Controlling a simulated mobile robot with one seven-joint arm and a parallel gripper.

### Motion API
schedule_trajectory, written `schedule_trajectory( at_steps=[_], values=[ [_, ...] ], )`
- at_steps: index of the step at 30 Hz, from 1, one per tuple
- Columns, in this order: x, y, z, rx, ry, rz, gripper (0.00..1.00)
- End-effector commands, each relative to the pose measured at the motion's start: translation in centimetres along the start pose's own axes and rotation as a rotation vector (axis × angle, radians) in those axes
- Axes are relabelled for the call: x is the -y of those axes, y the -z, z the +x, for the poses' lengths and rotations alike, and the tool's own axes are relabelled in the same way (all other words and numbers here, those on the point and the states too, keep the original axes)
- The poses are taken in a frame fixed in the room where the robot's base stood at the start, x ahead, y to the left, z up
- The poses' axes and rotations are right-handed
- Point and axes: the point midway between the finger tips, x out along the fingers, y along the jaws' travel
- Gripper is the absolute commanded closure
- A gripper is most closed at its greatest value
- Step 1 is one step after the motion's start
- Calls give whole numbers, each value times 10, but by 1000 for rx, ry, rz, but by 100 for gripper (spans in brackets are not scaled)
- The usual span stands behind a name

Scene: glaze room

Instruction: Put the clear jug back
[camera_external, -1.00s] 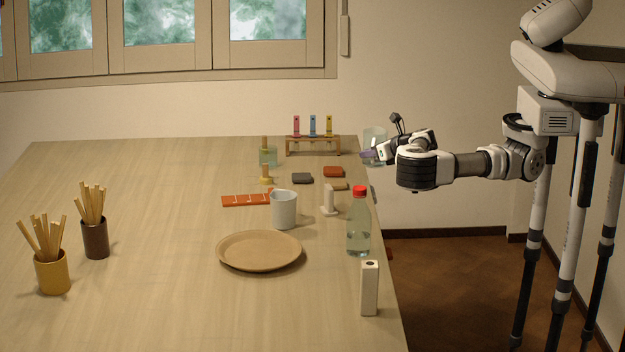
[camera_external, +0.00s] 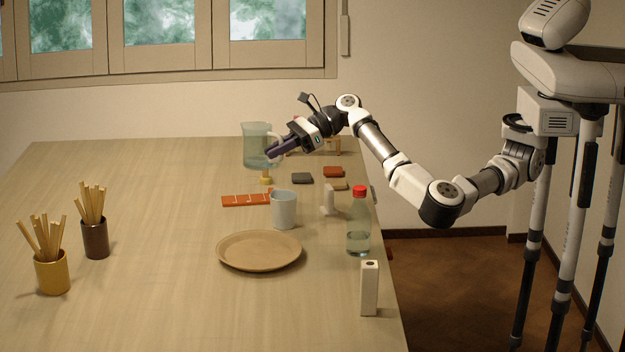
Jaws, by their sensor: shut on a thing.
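The clear jug (camera_external: 256,147) is pale, see-through glass and upright, at the back of the table, left of my gripper. My gripper (camera_external: 276,153) reaches in from the right with its dark fingers shut on the jug at its right side. The jug overlaps the top of a small yellow-based wooden-handled tool (camera_external: 266,179); I cannot tell how far its base is above the table. The glass jar with a wooden handle behind it is hidden.
The rack (camera_external: 334,146) is mostly hidden behind my gripper. Grey (camera_external: 302,178) and red (camera_external: 333,172) blocks, an orange strip (camera_external: 246,199), a white mug (camera_external: 284,210), a plate (camera_external: 259,250) and a red-capped bottle (camera_external: 358,222) stand nearer. The table's left middle is clear.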

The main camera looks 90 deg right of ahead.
Motion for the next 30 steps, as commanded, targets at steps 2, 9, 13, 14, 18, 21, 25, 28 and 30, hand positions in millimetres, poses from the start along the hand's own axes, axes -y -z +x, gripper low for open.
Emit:
schedule_trajectory(
  at_steps=[2, 9, 13, 14, 18, 21, 25, 28, 30],
  values=[
    [-37, -20, 13, 0, -90, -41, 100],
    [-154, -58, 37, 3, -332, -139, 100],
    [-220, -62, 43, 7, -435, -181, 100],
    [-233, -62, 43, 7, -455, -189, 100],
    [-290, -61, 40, 10, -531, -220, 100],
    [-322, -60, 36, 12, -567, -233, 100],
    [-348, -58, 31, 14, -594, -245, 100],
    [-359, -56, 29, 14, -604, -248, 100],
    [-362, -51, 30, 13, -606, -249, 100]
  ],
)
